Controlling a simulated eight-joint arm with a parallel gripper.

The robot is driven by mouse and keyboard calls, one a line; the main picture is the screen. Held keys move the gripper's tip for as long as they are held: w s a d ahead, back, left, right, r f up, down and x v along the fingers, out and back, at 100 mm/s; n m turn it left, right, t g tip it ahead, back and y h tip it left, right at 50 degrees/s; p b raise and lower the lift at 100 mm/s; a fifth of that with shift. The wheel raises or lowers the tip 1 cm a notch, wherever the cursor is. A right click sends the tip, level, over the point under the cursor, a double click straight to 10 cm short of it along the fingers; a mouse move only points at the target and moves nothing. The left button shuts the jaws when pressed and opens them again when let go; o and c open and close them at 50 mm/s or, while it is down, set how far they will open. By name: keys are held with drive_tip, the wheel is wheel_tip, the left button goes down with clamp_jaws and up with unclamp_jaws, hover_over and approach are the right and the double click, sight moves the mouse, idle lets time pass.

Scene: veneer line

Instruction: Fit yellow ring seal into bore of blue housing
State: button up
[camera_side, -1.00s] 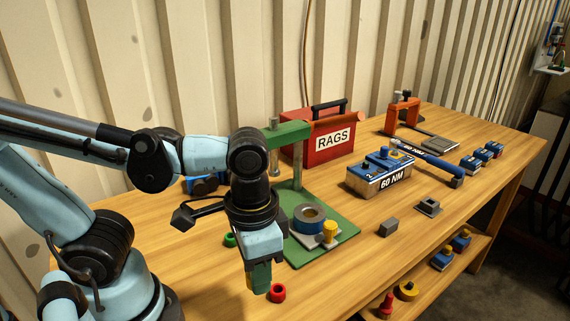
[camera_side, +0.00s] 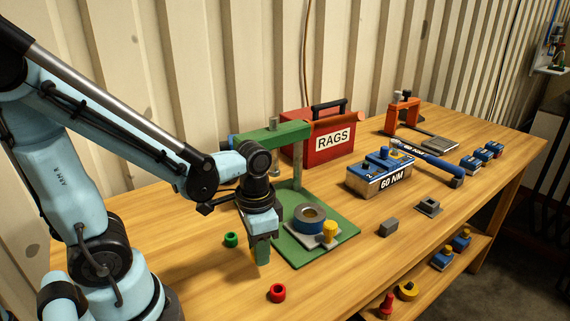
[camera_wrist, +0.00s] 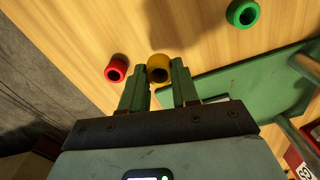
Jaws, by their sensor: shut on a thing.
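My gripper (camera_side: 262,255) is just left of the front-left part of the green press base in the side view. In the wrist view its two green fingers (camera_wrist: 158,82) are closed on the yellow ring seal (camera_wrist: 159,66), which sits at their tips. The fingers hide the seal in the side view. The blue housing (camera_side: 301,223), a short round body with its bore facing up, stands on a grey plate (camera_side: 327,241) on the green base, right of my gripper. I cannot see the blue housing in the wrist view.
A red ring (camera_side: 277,293) and a green ring (camera_side: 231,240) lie on the bench near my gripper. The green press (camera_side: 275,135) overhangs the housing from behind. A yellow knob (camera_side: 330,229) stands beside the housing. A red rags box (camera_side: 312,155) is behind.

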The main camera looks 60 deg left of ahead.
drive_tip(key=shift+w+a+f, duration=0.1)
drive_tip(key=shift+a+f, duration=0.05)
drive_tip(key=shift+f, duration=1.75)
drive_tip(key=shift+f, duration=0.15)
drive_tip(key=o, duration=1)
drive_tip(key=shift+w+r, duration=0.15)
drive_tip(key=shift+r, duration=5.7)
drive_tip(key=w+t, duration=0.1)
drive_tip(key=n+t, duration=0.1)
drive_tip(key=t, duration=0.1)
drive_tip(key=w+t, duration=0.1)
drive_tip(key=t, duration=0.1)
drive_tip(key=shift+w+r+n, duration=0.3)
drive_tip(key=shift+r+n, duration=0.1)
drive_tip(key=shift+o, duration=0.6)
drive_tip(key=shift+w+r+n+t, duration=0.45)
drive_tip(key=shift+w+t, duration=0.15)
drive_tip(key=shift+t, duration=0.5)
